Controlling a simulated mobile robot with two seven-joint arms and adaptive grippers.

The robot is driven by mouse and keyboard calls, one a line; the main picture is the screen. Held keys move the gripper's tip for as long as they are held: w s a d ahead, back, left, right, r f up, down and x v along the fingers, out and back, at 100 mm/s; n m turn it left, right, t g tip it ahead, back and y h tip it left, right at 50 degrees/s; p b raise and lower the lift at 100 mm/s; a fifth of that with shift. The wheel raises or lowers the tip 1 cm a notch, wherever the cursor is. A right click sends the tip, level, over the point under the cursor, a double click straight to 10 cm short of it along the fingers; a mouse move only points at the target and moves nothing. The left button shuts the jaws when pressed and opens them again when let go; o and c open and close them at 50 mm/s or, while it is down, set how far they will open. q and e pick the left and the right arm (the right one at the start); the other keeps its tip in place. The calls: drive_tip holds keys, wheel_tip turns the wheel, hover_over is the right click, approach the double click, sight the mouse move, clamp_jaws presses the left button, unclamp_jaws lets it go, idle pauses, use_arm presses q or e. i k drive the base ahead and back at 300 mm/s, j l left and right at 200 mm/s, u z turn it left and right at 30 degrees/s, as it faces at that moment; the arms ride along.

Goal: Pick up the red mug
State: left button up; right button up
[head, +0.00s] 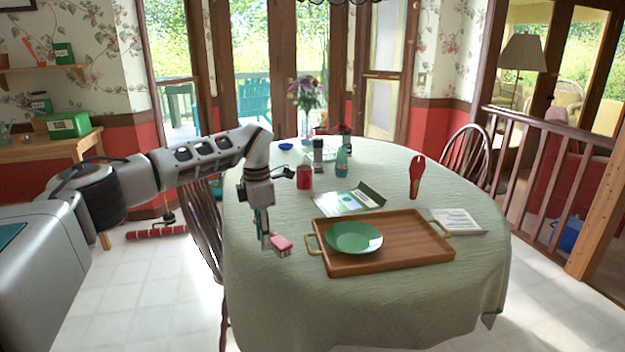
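The red mug (304,177) stands upright on the cloth-covered table (290,296), left of the middle and towards the back. My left gripper (265,240) points down at the table's left side, in front of the mug and to its left, apart from it. A small pink item (281,241) shows right beside the fingertips; I cannot tell whether the fingers touch it. The finger gap is too small to read. My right gripper is out of view.
A wooden tray (425,252) with a green plate (353,238) lies to the right of my gripper.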

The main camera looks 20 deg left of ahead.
sight(303, 172)
drive_tip(key=j+z, duration=0.25)
drive_tip(key=j, duration=0.35)
drive_tip(key=j+z, duration=0.25)
drive_tip(key=j, duration=0.4)
drive_tip(key=k+j+z, duration=0.25)
drive_tip(key=j, duration=0.3)
drive_tip(key=j+z, duration=0.2)
drive_tip(key=j, duration=0.45)
drive_tip(key=j+z, duration=0.2)
drive_tip(key=j, duration=0.45)
drive_tip(key=k+j+z, duration=0.2)
drive_tip(key=j, duration=0.4)
drive_tip(key=i+j+z, duration=0.1)
drive_tip(key=j, duration=0.4)
drive_tip(key=i+j+z, duration=0.1)
drive_tip(key=j, duration=0.35)
drive_tip(key=i+j, duration=0.35)
